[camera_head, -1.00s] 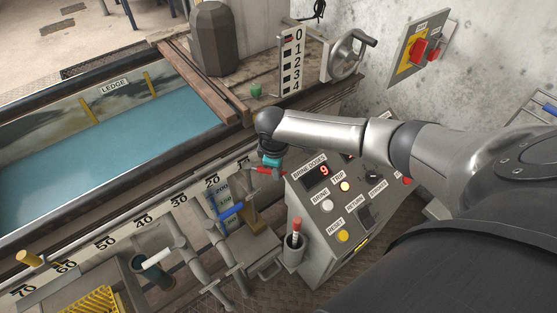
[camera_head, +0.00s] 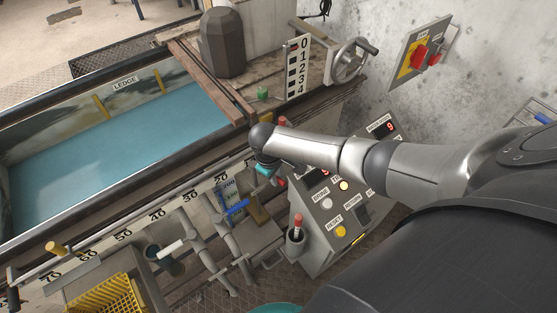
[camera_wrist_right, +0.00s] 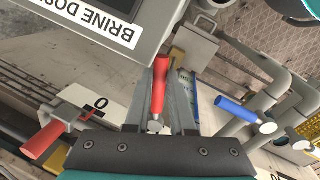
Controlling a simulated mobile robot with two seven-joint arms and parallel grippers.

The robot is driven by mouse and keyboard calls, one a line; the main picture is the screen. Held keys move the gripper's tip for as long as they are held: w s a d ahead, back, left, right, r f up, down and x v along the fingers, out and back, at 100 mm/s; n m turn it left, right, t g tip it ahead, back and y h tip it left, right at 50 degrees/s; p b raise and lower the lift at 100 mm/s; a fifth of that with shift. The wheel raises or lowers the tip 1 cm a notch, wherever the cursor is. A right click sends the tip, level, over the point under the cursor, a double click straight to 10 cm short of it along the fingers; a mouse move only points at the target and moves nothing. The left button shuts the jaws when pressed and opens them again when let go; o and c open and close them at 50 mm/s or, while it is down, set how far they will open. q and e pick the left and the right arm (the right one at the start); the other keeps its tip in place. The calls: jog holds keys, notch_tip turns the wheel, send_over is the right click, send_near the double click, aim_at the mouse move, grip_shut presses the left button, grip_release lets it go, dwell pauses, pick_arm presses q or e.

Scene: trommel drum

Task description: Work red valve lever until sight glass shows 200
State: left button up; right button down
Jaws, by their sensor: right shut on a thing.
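The red valve lever (camera_wrist_right: 161,85) lies between the two fingers of my right gripper (camera_wrist_right: 164,110) in the right wrist view. The gripper is shut on it. In the head view my right gripper (camera_head: 268,172) is beside the control box, and the lever's red tip (camera_head: 281,183) shows just past it. The sight glass (camera_head: 228,190) stands left of the gripper, with blue in it and a 200 mark. Its exact level cannot be read. Its blue part also shows in the right wrist view (camera_wrist_right: 195,103). My left gripper is out of view.
The control box (camera_head: 318,222) with buttons is right of the gripper. A blue-handled lever (camera_head: 237,207) and a white-handled lever (camera_head: 171,248) stand to the left. The water tank (camera_head: 100,160) lies behind. Another red handle (camera_wrist_right: 45,140) is near the gripper in the right wrist view.

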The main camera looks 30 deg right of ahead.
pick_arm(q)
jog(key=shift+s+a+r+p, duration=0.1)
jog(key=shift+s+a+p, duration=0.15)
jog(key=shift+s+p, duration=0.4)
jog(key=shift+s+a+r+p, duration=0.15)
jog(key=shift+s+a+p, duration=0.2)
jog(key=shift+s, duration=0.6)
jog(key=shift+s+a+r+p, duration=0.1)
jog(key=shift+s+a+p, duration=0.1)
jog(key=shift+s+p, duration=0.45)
pick_arm(e)
jog(key=shift+s+a+m+g, duration=0.15)
jog(key=shift+s+a+m, duration=0.05)
jog(key=shift+a+m, duration=0.65)
jog(key=shift+s+a+m+g, duration=0.15)
jog(key=shift+a+m, duration=0.5)
jog(key=shift+m, duration=0.4)
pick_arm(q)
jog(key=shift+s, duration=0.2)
pick_arm(e)
jog(key=shift+a, duration=0.1)
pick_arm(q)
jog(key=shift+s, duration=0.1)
pick_arm(e)
jog(key=c, duration=0.8)
grip_release()
